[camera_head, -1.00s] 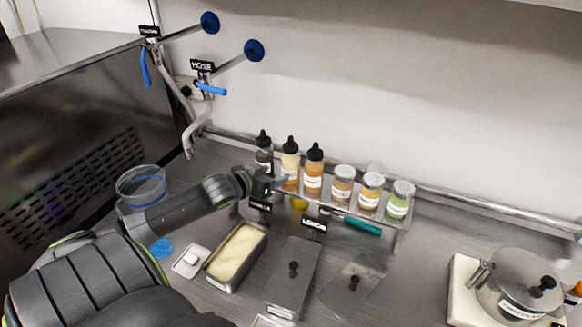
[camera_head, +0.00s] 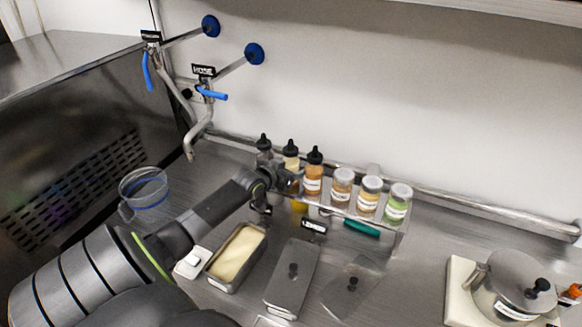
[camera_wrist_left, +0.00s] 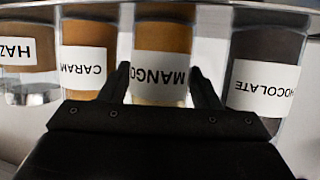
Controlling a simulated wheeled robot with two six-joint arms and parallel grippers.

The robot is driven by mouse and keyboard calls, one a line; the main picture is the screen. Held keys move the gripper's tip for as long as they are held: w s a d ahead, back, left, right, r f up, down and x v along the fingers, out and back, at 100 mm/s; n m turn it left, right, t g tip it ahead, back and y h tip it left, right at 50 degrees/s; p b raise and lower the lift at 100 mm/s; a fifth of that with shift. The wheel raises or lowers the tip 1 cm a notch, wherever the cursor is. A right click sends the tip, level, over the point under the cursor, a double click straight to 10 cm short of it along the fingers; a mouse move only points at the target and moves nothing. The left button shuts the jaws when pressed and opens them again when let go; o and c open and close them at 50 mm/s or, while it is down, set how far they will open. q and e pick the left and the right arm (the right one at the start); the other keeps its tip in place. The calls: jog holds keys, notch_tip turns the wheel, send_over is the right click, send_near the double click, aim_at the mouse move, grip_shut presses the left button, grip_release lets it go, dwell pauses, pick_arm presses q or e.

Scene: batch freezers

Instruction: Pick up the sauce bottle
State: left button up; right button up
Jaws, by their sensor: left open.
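Three sauce bottles with black caps stand upright in a row on the small rack. The dark chocolate bottle (camera_head: 264,154) is at the left, the mango bottle (camera_head: 290,160) is in the middle and the caramel bottle (camera_head: 313,172) is at the right. My left gripper (camera_head: 288,182) is open in front of the mango bottle and hides its lower part. In the left wrist view, labels appear upside down. The gripper's fingers (camera_wrist_left: 163,85) lie either side of the MANGO label (camera_wrist_left: 160,72); contact cannot be told. The right gripper is not in view.
Several white-lidded jars (camera_head: 369,197) continue the row to the right. A metal pan of pale food (camera_head: 237,258) and a steel lid (camera_head: 292,278) lie in front of the rack. A clear jug (camera_head: 143,188) stands left, a pot (camera_head: 514,286) right.

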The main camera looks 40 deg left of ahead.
pick_arm(q)
jog(key=shift+w, duration=0.1)
jog(key=c, duration=0.6)
jog(key=shift+r, duration=0.2)
notch_tip(320, 180, up, 18)
jog(key=b, duration=0.4)
jog(key=shift+f+b, duration=0.15)
jog(key=shift+b, duration=0.25)
